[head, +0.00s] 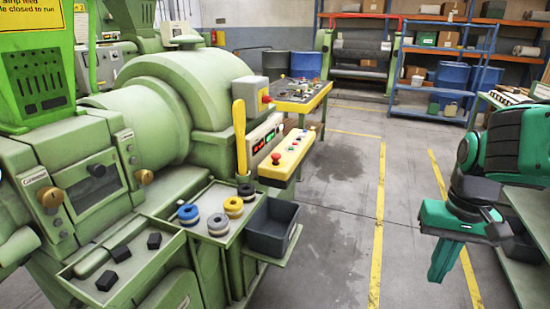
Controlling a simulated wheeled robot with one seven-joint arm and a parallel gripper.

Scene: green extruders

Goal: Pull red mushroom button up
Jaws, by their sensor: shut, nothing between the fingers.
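A red mushroom button (275,158) stands at the near end of a sloped yellow control panel (283,172), near the middle of the head view. I cannot tell from here whether it is pressed in or raised. A second red button (266,99) sits on a grey and yellow box above and behind the panel. My gripper (437,276) hangs at the right, pointing down, with its green fingers together and nothing between them. It is well to the right of the panel, over the floor, and touches nothing.
The green extruder (150,110) fills the left. A tray with yellow, blue and grey rings (233,206) and a dark bin (272,226) stand below the panel. An upright yellow handle (240,135) is just left of it. Open floor (340,215) lies between panel and gripper.

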